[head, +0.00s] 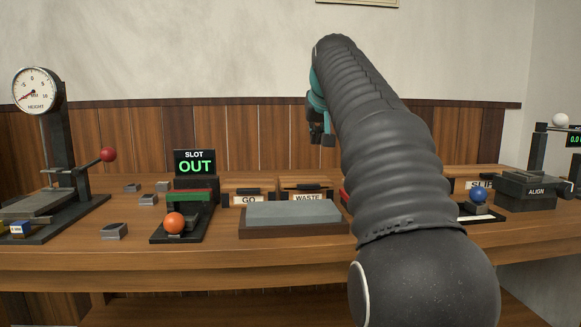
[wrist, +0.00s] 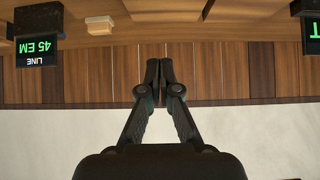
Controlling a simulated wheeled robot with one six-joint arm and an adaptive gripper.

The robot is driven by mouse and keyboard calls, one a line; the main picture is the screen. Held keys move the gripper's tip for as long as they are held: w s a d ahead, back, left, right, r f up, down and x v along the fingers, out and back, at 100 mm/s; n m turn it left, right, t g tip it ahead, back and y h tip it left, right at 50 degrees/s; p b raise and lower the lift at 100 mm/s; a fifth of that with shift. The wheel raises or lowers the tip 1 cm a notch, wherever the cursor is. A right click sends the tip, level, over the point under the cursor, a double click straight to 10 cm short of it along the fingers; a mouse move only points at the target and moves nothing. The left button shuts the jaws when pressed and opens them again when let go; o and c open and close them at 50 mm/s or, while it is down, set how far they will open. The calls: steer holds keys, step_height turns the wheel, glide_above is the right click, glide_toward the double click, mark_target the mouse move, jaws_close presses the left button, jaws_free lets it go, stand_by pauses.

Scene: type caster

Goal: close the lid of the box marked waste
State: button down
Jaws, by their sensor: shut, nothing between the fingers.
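The wooden box marked WASTE (head: 306,197) stands at the back of the bench in the head view, behind a grey slab on a dark wooden base. A dark handle shows at its top. I cannot tell clearly how its lid sits. My gripper (head: 322,137) is above and slightly right of the box, apart from it and partly hidden behind my arm. In the wrist view my gripper (wrist: 152,65) is shut and empty, pointing toward the wood panelling. The WASTE box cannot be made out in the wrist view.
The GO box (head: 250,198) stands left of the WASTE box. The grey slab (head: 292,212) lies in front. The SLOT display (head: 194,162) and an orange ball (head: 174,223) are left. A SLIP box (head: 480,184) and ALIGN block (head: 527,190) are right. My arm hides the bench between.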

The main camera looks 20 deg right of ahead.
steer(key=s+a+r, duration=0.1)
steer(key=s+a, duration=0.1)
steer(key=g+b, duration=0.1)
steer(key=b, duration=0.2)
glide_above(307, 183)
steer(key=s, duration=0.3)
step_height(307, 183, down, 10)
steer(key=shift+a+f+b, duration=0.45)
steer(key=shift+f, duration=0.4)
